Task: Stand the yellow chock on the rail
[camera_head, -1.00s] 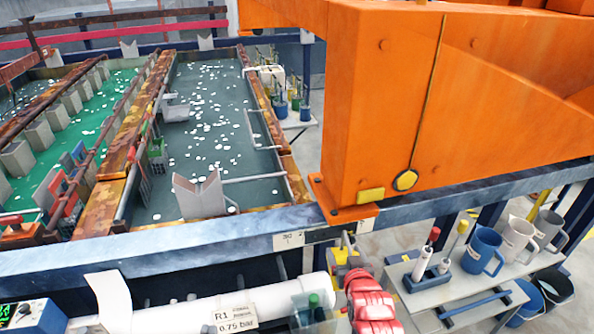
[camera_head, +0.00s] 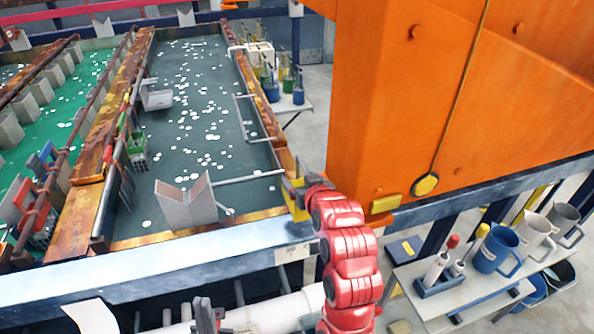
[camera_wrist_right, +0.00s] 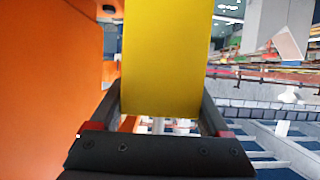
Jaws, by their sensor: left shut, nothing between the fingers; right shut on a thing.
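The yellow chock (camera_head: 294,204) is held in my right gripper (camera_head: 298,186) at the tank's near right corner, beside the orange column. In the right wrist view the yellow chock (camera_wrist_right: 160,60) fills the upper middle, between the two black fingers (camera_wrist_right: 165,118) shut on it. The blue-grey rail (camera_head: 150,268) runs along the tank's near edge. In the head view the chock overlaps its back edge; I cannot tell whether they touch. My left gripper (camera_head: 206,314) shows at the bottom edge, shut and empty, in front of the rail.
The big orange column (camera_head: 400,100) stands close right of the chock, with a yellow block (camera_head: 386,204) at its foot. A grey V-shaped support (camera_head: 188,203) and a rod stand left. A side table (camera_head: 440,290) holds mugs. A white pipe (camera_head: 270,312) lies in front.

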